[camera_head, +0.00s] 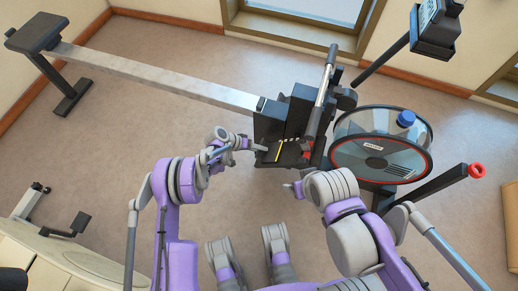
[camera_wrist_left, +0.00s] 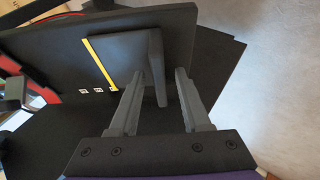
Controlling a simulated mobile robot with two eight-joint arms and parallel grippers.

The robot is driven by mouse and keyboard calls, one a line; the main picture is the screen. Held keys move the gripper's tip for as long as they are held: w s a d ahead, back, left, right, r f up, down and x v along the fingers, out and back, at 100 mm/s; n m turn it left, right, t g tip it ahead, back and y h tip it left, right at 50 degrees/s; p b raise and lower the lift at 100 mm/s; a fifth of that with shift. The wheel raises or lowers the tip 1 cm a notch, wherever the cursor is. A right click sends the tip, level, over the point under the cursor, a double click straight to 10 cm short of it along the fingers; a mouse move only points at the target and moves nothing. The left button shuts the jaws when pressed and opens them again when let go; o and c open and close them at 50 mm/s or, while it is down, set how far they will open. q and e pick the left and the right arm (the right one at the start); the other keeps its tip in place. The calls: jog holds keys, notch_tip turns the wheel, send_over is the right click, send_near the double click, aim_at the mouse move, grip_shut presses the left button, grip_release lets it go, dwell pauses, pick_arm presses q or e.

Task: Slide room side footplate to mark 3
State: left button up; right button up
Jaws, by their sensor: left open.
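The black footplate (camera_head: 290,153), with a yellow strip and small white marks beside it, sits on the rowing machine near the handle end. In the left wrist view the black footplate (camera_wrist_left: 115,60) shows the yellow line and several white numbered squares, too small to read surely. My left gripper (camera_head: 259,147) is at the footplate's left side. In the left wrist view my left gripper (camera_wrist_left: 160,76) is open, its fingers on either side of a dark upright tab (camera_wrist_left: 157,60); I cannot tell if they touch it. My right gripper (camera_head: 291,187) is below the footplate, its fingers unclear.
The rowing machine's grey rail (camera_head: 160,76) runs up left to its black seat (camera_head: 38,33). The round flywheel housing (camera_head: 381,146) with a blue-capped object (camera_head: 405,119) stands right. A red-tipped black post (camera_head: 476,170) is at far right.

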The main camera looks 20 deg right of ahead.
pick_arm(q)
jog(key=shift+d+f, duration=0.2)
jog(key=shift+d, duration=0.05)
grip_shut()
dwell(1.4)
